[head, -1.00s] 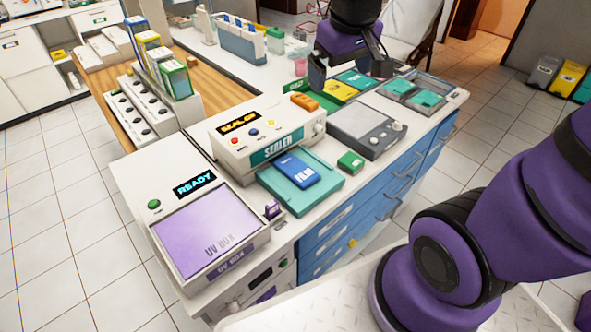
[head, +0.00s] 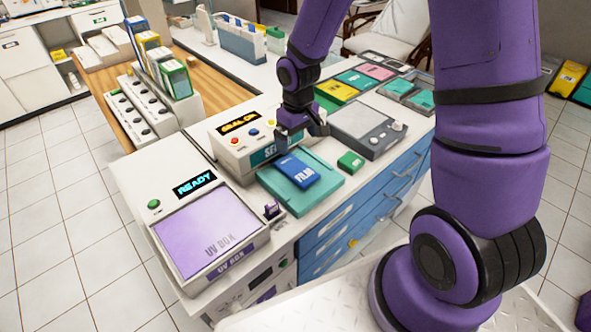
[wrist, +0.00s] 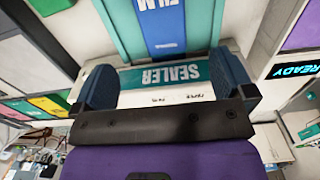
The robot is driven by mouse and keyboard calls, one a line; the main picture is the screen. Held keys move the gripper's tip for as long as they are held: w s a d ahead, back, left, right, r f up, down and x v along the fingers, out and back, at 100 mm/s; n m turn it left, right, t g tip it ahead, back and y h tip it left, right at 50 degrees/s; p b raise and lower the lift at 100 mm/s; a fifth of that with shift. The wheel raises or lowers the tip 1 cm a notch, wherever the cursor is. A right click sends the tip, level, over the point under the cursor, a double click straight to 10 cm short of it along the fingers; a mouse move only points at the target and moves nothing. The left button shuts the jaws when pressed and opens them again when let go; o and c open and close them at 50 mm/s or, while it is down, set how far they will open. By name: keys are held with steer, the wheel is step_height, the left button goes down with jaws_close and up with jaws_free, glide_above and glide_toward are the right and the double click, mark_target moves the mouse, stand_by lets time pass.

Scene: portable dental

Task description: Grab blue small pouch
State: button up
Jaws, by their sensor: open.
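The small blue pouch (head: 297,171), marked FILM, lies flat on a teal tray or pad (head: 325,196) in front of the sealer (head: 232,152). It also shows at the top of the wrist view (wrist: 165,28), beyond the fingers and roughly centred between them. My gripper (head: 303,132) hangs over the front right of the sealer, just behind the pouch and apart from it. In the wrist view its two dark fingers (wrist: 164,75) are spread wide with nothing between them. The sealer's front label shows beyond them.
The UV box (head: 205,232) stands left of the tray. A small green block (head: 351,161) lies to the tray's right, near the counter edge. A grey scale-like device (head: 366,127) stands behind it. Yellow, teal and pink flat packs (head: 337,91) lie farther back.

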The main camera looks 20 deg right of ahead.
mark_target(297, 169)
steer(key=shift+a+f, duration=0.1)
steer(key=shift+f, duration=5.25)
steer(key=c, duration=1)
steer(key=shift+r, duration=0.15)
steer(key=shift+c, duration=0.2)
